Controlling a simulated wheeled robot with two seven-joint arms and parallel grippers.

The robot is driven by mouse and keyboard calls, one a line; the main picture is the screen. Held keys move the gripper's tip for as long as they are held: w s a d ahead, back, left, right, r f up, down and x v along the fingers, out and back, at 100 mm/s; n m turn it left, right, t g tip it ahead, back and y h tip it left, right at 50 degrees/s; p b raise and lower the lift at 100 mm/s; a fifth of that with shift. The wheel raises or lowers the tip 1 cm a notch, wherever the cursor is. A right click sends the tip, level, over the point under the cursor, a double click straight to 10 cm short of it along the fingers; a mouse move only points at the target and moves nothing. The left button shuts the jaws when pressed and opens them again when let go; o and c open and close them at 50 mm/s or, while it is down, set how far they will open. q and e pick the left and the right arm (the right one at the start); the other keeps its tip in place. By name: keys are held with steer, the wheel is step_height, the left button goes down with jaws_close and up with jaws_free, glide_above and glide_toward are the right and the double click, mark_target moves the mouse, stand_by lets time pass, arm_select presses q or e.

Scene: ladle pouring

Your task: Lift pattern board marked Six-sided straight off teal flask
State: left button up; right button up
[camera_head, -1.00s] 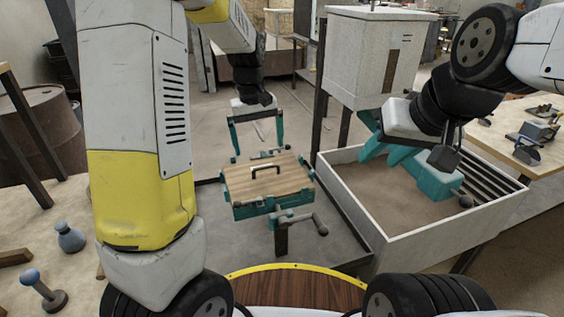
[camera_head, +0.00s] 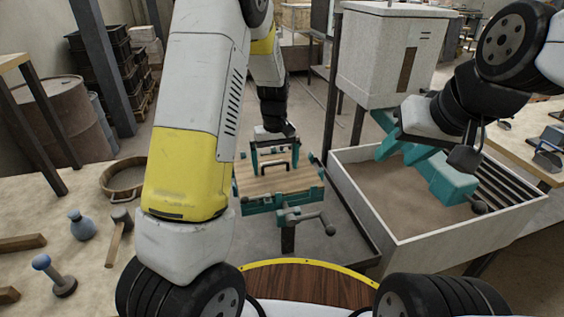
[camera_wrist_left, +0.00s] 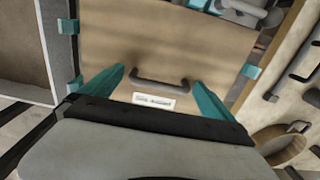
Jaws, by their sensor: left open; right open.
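The wooden pattern board (camera_head: 262,184) with a dark bar handle lies flat on top of the teal flask (camera_head: 262,205). In the left wrist view the board (camera_wrist_left: 180,50) fills the middle, with a small white label (camera_wrist_left: 154,101) beside the handle (camera_wrist_left: 160,84); its lettering is too small to read surely. My left gripper (camera_head: 273,162) is above the board, open, its teal fingers (camera_wrist_left: 156,90) on either side of the handle and apart from it. My right gripper (camera_head: 415,168) is open over the sand bin. The flask's inside is hidden under the board.
A white-walled sand bin (camera_head: 395,190) stands right of the flask, below a pale hopper (camera_head: 385,60). A clamp handle (camera_head: 318,220) sticks out at the flask's front.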

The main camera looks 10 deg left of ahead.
arm_select(q)
steer(key=shift+r, duration=0.1)
steer(key=c, duration=1.1)
step_height(320, 180, up, 10)
steer(key=shift+r, duration=0.25)
steer(key=shift+c, duration=0.2)
